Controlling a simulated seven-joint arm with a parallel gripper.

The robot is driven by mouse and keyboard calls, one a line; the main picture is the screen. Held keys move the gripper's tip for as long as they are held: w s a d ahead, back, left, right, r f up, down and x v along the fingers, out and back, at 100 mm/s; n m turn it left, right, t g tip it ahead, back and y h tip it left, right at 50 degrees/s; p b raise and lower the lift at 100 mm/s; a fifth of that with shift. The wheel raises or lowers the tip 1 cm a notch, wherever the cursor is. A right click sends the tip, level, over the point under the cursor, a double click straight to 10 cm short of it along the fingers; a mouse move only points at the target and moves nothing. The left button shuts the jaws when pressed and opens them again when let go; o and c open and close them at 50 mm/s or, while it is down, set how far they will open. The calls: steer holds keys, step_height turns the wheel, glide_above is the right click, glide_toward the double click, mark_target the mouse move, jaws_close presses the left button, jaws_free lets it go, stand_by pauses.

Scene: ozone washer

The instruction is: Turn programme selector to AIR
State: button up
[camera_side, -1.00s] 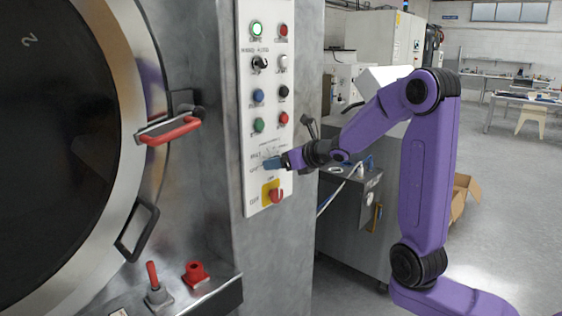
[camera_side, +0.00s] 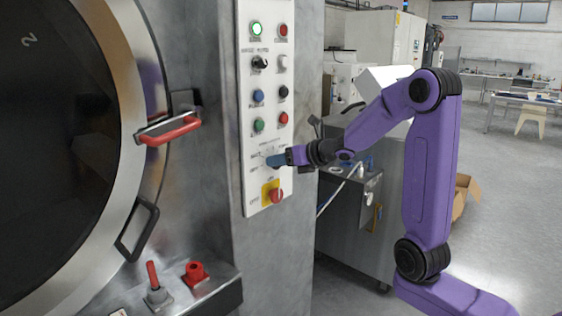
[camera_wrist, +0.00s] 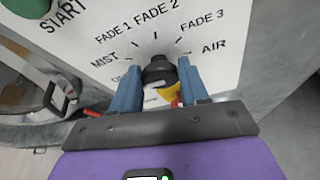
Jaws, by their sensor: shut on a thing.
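The programme selector (camera_wrist: 159,72) is a dark knob on the white panel, seen in the wrist view between the two blue fingers of my gripper (camera_wrist: 161,76). My gripper is shut on it. Around the knob are printed MIST, FADE 1, FADE 2, FADE 3 and the AIR label (camera_wrist: 214,46), which lies up and right of the knob. Another label at the lower left is partly hidden by the left finger. I cannot tell which mark the knob points to. In the side view my gripper (camera_side: 270,161) reaches the lower panel from the right and hides the knob.
A red switch on a yellow plate (camera_side: 266,188) sits just below my gripper. Rows of buttons, including a green button (camera_side: 258,125), are above it. The washer's round door (camera_side: 55,150) and red handle (camera_side: 170,130) are to the left.

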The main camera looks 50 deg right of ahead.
steer(key=n+t+h, duration=0.1)
steer(key=n+t, duration=0.1)
steer(key=n, duration=0.8)
steer(key=f+n+t+h, duration=0.1)
steer(key=n+t+h, duration=0.1)
steer(key=n, duration=0.9)
steer(key=f+n+t+h, duration=0.1)
steer(key=n+t, duration=0.3)
steer(key=n, duration=0.7)
steer(key=shift+a, duration=0.3)
stand_by(0.6)
steer(key=o, duration=1)
